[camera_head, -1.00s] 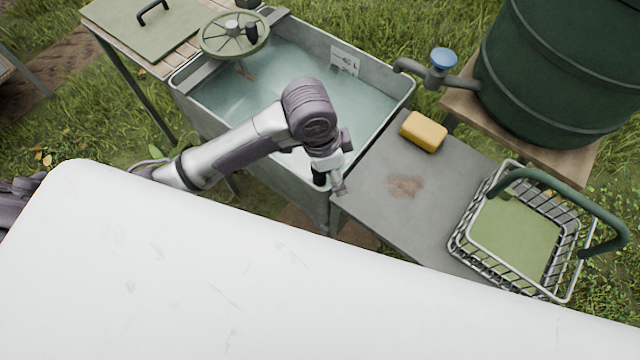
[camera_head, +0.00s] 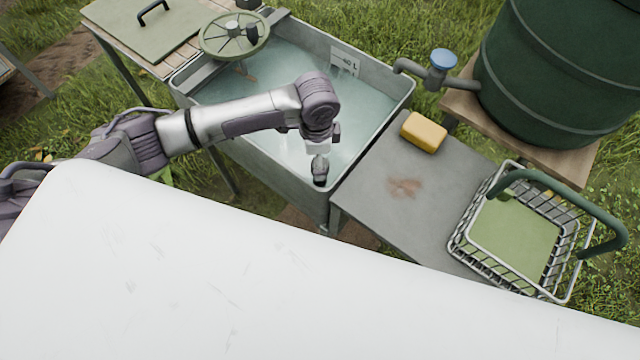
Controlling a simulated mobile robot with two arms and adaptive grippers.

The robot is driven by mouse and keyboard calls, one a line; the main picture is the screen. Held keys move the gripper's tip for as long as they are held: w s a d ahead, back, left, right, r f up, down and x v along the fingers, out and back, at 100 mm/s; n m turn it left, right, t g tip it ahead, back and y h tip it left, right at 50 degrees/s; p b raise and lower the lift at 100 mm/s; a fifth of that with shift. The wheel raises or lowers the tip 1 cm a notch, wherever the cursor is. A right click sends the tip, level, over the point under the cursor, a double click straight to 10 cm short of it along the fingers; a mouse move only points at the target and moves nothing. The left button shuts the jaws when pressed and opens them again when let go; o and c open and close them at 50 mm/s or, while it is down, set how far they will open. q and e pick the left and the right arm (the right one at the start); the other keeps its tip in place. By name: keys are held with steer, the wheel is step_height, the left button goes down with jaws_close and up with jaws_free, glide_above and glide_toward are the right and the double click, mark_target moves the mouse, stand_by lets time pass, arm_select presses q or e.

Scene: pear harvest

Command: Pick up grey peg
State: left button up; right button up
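My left arm reaches in from the left over the metal water tub (camera_head: 188,99). My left gripper (camera_head: 320,175) points down near the tub's front right corner. It looks small and dark from here, and I cannot tell whether its fingers are open or shut, or whether they hold anything. I cannot make out a grey peg for sure in this view; it may be hidden by the arm or gripper. My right gripper is not in view.
A grey side table (camera_head: 385,215) holds a yellow sponge (camera_head: 424,132) and a wire basket (camera_head: 470,232) with a green handle. A green handwheel (camera_head: 222,34) sits over the tub's back left. A tap (camera_head: 438,72) projects from a dark green barrel (camera_head: 555,70).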

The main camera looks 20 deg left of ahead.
arm_select(q)
glide_above(320, 183)
steer(key=w, duration=0.2)
steer(key=f, duration=0.5)
steer(key=shift+s+a+p, duration=0.1)
steer(key=shift+a+p, duration=0.2)
steer(key=shift+c, duration=0.2)
jaws_close()
